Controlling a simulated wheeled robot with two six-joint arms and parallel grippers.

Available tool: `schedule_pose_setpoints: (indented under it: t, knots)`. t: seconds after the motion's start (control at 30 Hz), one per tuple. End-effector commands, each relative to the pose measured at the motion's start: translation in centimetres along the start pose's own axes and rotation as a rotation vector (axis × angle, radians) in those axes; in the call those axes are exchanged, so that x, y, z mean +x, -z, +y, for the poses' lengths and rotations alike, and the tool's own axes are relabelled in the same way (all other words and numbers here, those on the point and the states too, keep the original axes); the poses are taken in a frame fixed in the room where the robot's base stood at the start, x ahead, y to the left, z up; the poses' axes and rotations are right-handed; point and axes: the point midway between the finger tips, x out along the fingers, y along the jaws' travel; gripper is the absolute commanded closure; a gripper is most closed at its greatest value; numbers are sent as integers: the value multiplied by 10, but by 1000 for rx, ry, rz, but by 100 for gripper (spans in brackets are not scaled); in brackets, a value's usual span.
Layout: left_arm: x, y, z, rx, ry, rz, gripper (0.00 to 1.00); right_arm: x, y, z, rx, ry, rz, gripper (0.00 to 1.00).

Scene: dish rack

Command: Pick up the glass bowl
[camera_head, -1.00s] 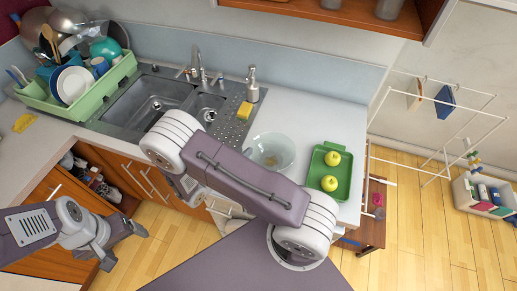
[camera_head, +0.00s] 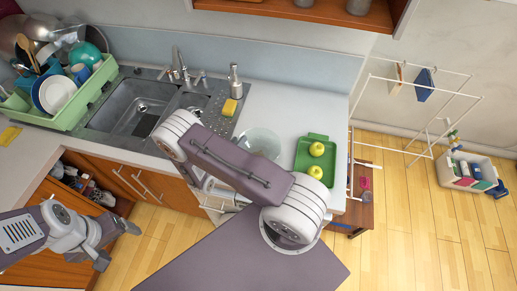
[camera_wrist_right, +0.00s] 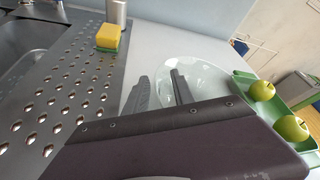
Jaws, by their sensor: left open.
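The clear glass bowl (camera_head: 263,139) stands on the white counter, between the sink's drainboard and the green tray. My right arm partly covers its front in the head view. In the right wrist view, the bowl (camera_wrist_right: 212,78) is just beyond the fingers of my right gripper (camera_wrist_right: 160,80). Those fingers are apart, with the right one overlapping the bowl's left part in the picture; I cannot tell whether they touch it. My left gripper (camera_head: 119,245) is open and empty, low at the left over the floor, far from the bowl.
A green tray (camera_head: 301,163) with two green apples is close right of the bowl. A yellow sponge (camera_head: 230,107) and a soap dispenser (camera_head: 234,80) stand on the drainboard. A green dish rack (camera_head: 72,115) is at the far left. Counter behind the bowl is clear.

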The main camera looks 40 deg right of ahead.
Motion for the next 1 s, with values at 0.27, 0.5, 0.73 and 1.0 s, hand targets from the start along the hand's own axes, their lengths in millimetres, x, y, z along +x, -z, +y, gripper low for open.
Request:
schedule_pose_setpoints:
  t: [0.27,0.5,0.73,1.0]
  knots:
    - [-2,0,0,0,0,-1,22,9,1,0,-1,-1,0,70]
    - [-2,0,0,0,0,-1,22,8,1,0,-1,-1,0,100]
    - [-2,0,0,0,0,-1,22,8,1,0,-1,-1,0,100]
    - [-2,0,0,0,0,0,22,8,1,0,-1,-1,0,100]
